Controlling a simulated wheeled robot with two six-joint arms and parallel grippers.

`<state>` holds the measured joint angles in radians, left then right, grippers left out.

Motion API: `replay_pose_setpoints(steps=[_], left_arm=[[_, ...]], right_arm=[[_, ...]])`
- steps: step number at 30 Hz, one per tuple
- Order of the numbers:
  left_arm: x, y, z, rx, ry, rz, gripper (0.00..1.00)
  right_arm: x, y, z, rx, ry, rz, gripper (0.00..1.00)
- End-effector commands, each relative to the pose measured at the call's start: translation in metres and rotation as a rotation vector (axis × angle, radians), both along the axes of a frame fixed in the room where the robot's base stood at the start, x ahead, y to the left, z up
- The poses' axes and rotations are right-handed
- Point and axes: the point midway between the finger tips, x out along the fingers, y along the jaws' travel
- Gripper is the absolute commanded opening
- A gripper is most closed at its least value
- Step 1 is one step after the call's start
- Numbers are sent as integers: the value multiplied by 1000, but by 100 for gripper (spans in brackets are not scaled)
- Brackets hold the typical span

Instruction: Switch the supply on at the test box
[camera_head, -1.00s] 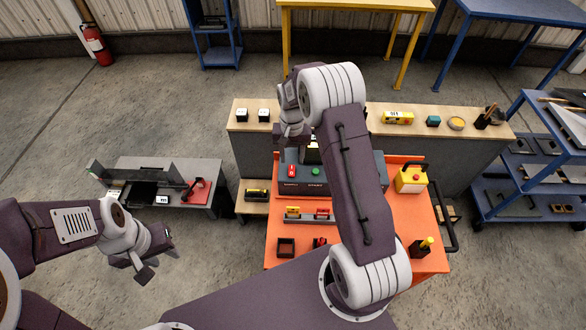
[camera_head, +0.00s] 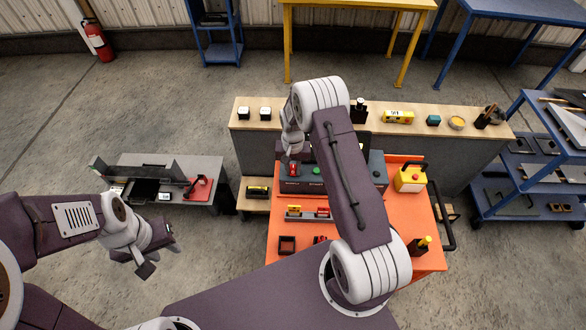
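The test box (camera_head: 318,187) is a dark grey box on the orange bench, partly hidden by my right arm. A red switch (camera_head: 293,170) sits on its left part, with a green button (camera_head: 317,171) to its right. White lettering runs below both. My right gripper (camera_head: 291,158) points down just behind and above the red switch and overlaps its upper edge. Its fingers are too small and covered to tell their opening or whether they touch the switch. My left gripper (camera_head: 159,258) is open and empty over the floor at the left, far from the box.
A wooden shelf (camera_head: 350,113) runs behind. A grey side table (camera_head: 160,203) stands left.

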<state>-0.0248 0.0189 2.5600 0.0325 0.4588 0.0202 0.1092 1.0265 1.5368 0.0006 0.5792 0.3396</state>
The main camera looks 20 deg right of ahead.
Motion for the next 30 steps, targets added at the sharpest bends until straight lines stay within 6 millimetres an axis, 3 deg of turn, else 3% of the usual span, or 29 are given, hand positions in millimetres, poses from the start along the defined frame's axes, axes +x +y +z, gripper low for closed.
replay_pose_setpoints(steps=[7, 19, 30], left_arm=[[0, 0, -12, 0, 0, 0, 36], [0, 0, -59, 0, 0, 0, 36], [0, 0, -64, 0, 0, 0, 36]], right_arm=[[6, -3, -4, 49, 105, -6, 0], [12, -5, -6, 156, 318, -3, 0], [10, -5, 2, 174, 359, -1, 0]])
